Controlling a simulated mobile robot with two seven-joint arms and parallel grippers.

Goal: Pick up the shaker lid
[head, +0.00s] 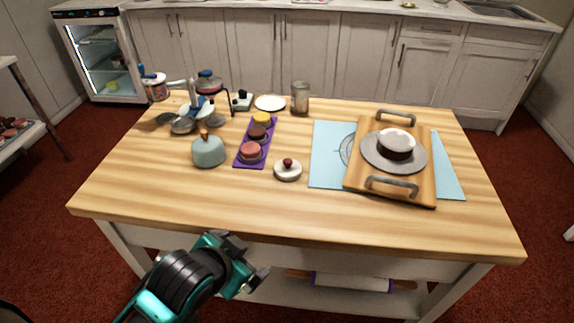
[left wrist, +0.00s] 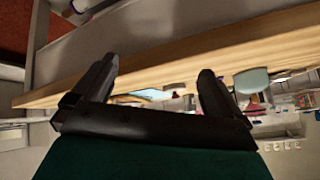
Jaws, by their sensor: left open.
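A round white lid-like disc with a dark red knob (head: 288,170) lies on the wooden table near its middle. A grey cylindrical canister (head: 300,98) that looks like a shaker stands upright at the back. I cannot tell for sure which piece is the shaker lid. My left gripper (head: 246,262) is open and empty, below and in front of the table's front edge, well apart from these things. The left wrist view shows its two fingers (left wrist: 155,75) spread apart, with the table edge beyond. My right gripper is not in view.
A wooden board (head: 420,190) with metal handles lies on a blue mat (head: 325,170) at right. The table's front strip (head: 280,222) is clear.

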